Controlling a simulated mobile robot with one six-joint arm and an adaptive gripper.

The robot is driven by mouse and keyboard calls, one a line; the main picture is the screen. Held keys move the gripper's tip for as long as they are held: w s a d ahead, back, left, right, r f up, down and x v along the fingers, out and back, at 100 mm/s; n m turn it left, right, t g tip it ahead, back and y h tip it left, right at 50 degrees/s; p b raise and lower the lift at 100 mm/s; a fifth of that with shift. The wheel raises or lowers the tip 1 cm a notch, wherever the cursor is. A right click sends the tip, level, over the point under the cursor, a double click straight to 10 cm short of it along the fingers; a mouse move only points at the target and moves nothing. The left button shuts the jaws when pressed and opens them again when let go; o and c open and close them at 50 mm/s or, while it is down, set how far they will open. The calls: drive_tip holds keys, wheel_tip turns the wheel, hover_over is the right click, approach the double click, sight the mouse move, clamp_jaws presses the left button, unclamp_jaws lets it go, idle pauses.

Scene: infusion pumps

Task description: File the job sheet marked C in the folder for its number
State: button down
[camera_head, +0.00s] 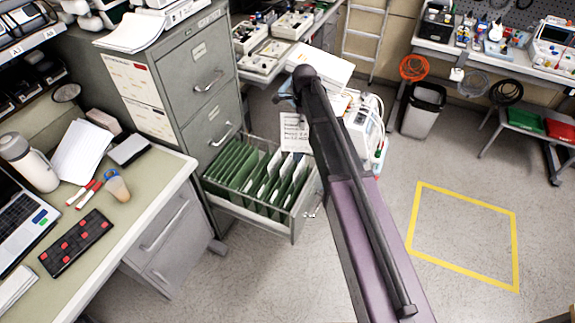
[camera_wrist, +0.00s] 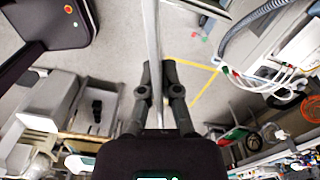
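A white job sheet (camera_head: 294,132) with printed lines hangs upright above the far side of the open drawer, partly behind my arm; its mark is too small to read. In the wrist view the sheet (camera_wrist: 153,35) shows edge-on as a thin pale strip between the two fingers of my gripper (camera_wrist: 157,72), which is closed on it. In the head view my arm hides most of the gripper. The open drawer (camera_head: 250,217) holds a row of green folders (camera_head: 232,163) with white tabs; their numbers cannot be read. The sheet appears above the folders, not among them.
The grey filing cabinet (camera_head: 180,75) stands behind the drawer. A desk (camera_head: 150,173) with a keypad, pens and a cup is at the left. A white medical device (camera_head: 363,125) stands just right of the drawer. Open floor with a yellow outlined square (camera_head: 465,235) lies at the right.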

drive_tip(key=shift+a+f, duration=0.1)
drive_tip(key=a+f+n+b, duration=0.2)
drive_tip(key=f+n+b, duration=0.5)
drive_tip(key=f+b, duration=0.6)
drive_tip(key=w+a+f+n+b, duration=0.1)
drive_tip(key=a+f+n+b, duration=0.1)
drive_tip(key=f+n+b, duration=0.5)
drive_tip(key=shift+w+a+f+b, duration=0.25)
drive_tip(key=shift+a+f+b, duration=0.05)
drive_tip(key=shift+f+b, duration=2.75)
drive_tip(key=shift+f, duration=0.15)
wheel_tip(320, 180, down, 16)
drive_tip(key=b, duration=1.6)
drive_tip(key=shift+f+b, duration=0.4)
drive_tip(key=shift+b, duration=0.15)
